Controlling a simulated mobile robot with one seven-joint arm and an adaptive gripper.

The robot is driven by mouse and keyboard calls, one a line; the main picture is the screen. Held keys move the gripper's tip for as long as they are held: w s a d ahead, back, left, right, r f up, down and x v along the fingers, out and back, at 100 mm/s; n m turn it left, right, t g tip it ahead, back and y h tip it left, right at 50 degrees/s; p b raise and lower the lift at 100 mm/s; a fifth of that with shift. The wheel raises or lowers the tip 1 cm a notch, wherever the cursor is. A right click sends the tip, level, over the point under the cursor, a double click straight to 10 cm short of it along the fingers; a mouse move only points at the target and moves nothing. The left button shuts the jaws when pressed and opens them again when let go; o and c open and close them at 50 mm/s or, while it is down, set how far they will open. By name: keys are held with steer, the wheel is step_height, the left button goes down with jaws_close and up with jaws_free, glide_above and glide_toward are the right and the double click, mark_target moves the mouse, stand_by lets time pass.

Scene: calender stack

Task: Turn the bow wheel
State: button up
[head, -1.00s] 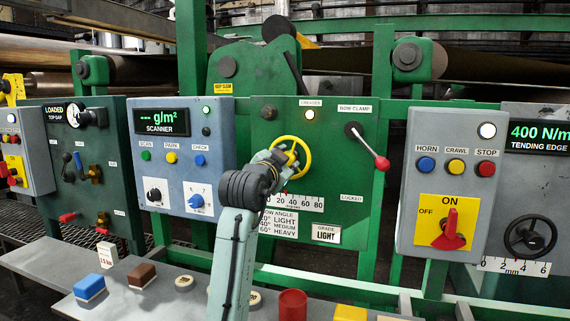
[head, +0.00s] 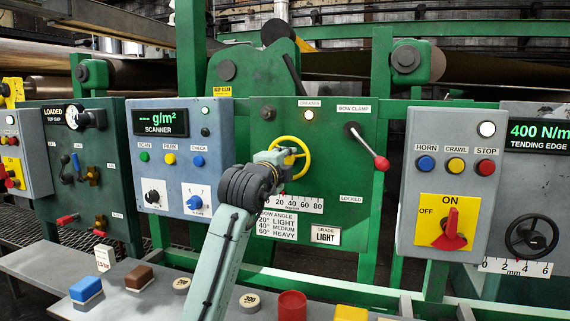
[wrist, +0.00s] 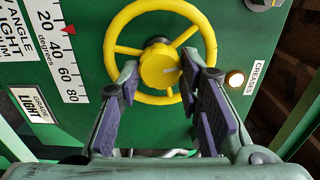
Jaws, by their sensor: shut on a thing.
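The bow wheel (head: 306,152) is a yellow spoked handwheel on a green panel. Its round yellow hub (wrist: 159,67) faces the wrist camera. My gripper (head: 279,158) is at the wheel from the front left in the head view and hides its left part. In the wrist view my gripper's purple-padded fingers (wrist: 160,80) reach in from below, one on each side of the hub, and are shut on it. The angle scale (head: 300,204) is below the wheel. Its red pointer (wrist: 68,30) is near 20 in the wrist view.
A bow clamp lever with a red knob (head: 381,163) is right of the wheel. The creases lamp (head: 309,115) above the wheel is lit. A grade card (head: 325,235) reads LIGHT. Blocks and discs lie on the grey bench (head: 40,268) in front.

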steer(key=m, duration=0.5)
steer(key=shift+f+m, duration=0.15)
steer(key=shift+m, duration=0.15)
steer(key=m, duration=0.5)
steer(key=shift+a+p, duration=0.1)
steer(key=shift+p, duration=0.25)
steer(key=shift+a+m+p, duration=0.15)
steer(key=shift+m+p, duration=1.9)
steer(key=shift+m, duration=3.05)
steer(key=shift+f, duration=0.1)
steer(key=o, duration=1.2)
steer(key=shift+c, duration=0.2)
